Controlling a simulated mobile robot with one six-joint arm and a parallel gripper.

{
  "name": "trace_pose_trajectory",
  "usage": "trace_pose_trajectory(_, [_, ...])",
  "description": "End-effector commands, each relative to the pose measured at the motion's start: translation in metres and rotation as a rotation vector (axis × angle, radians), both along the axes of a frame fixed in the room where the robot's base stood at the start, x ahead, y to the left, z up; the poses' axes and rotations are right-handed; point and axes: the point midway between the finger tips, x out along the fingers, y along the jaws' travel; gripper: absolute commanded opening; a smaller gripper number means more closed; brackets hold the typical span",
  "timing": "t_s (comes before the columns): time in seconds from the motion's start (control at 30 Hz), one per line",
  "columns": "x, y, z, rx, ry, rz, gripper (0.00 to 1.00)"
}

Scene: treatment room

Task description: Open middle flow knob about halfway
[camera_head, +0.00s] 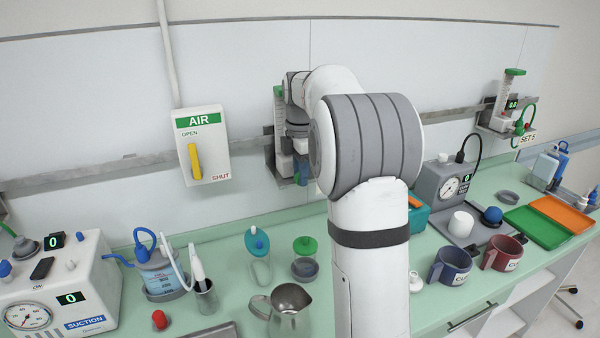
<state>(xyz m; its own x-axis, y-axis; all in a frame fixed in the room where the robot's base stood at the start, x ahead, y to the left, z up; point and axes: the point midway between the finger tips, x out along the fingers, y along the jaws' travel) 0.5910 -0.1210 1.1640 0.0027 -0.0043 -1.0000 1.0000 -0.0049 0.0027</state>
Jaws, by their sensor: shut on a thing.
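The middle flow unit (280,120) hangs on the wall rail, with a green-topped clear tube, and my arm covers much of it. My gripper (301,152) points down in front of this unit, partly hidden behind my arm. It is shut on the middle flow knob, low on the unit. A dark blue patch shows below the gripper, but the knob's outline and how far it is turned cannot be made out.
A wall box marked AIR (203,146), with a yellow lever, is left of the unit. Another flow unit (508,105) hangs at right.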

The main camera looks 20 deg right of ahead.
Motion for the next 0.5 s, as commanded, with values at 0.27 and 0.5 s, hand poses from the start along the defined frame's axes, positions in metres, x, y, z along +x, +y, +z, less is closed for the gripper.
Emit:
trace_pose_trajectory(0.27, [-0.0022,0.0019,-0.0019,-0.030,0.011,0.004,0.01])
trace_pose_trajectory(0.5, [-0.0026,0.0050,-0.0024,-0.164,0.014,0.005,0.01])
